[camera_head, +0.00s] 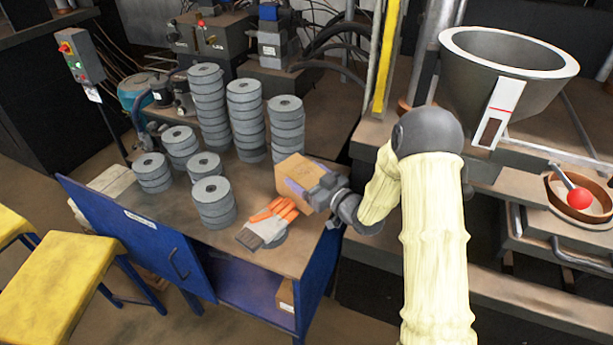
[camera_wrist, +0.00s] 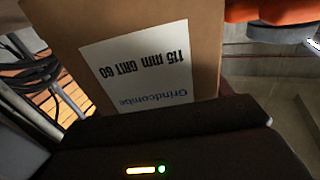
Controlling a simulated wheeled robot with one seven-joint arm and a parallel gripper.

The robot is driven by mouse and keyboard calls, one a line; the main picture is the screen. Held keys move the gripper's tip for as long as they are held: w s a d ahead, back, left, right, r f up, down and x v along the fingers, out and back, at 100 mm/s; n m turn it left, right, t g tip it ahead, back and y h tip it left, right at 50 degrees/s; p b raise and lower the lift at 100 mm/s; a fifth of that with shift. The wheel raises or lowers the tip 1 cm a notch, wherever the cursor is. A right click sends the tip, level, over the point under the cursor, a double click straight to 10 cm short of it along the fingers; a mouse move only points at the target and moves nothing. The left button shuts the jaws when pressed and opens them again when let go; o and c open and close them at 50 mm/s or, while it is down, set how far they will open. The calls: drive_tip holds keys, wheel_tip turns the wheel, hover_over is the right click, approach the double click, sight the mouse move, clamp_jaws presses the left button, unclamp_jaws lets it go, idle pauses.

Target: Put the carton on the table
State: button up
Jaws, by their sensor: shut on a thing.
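The brown cardboard carton (camera_head: 296,170) is in my gripper (camera_head: 316,190), at the right side of the table (camera_head: 292,258) in the head view. The carton looks tilted, and I cannot tell whether it touches the tabletop. In the wrist view the carton (camera_wrist: 205,45) fills the upper middle, with a white label reading upside down "Grindcombe 115 mm GRIT 60". My gripper is shut on the carton; its fingertips are mostly hidden. The table has a brown top and a blue cabinet below.
Several stacks of grey flap discs (camera_head: 213,200) cover the table's middle and back. Orange and grey gloves (camera_head: 268,222) lie near its front right. Free tabletop shows around the gloves. A large grey bowl (camera_head: 505,75) stands at the right, and a yellow stool (camera_head: 62,285) at front left.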

drive_tip(key=o, duration=1.9)
drive_tip(key=shift+f, duration=0.1)
drive_tip(key=shift+c, duration=0.2)
drive_tip(key=shift+s+d, duration=0.1)
drive_tip(key=b+v, duration=0.1)
drive_tip(key=v, duration=0.6)
drive_tip(key=shift+s, duration=0.1)
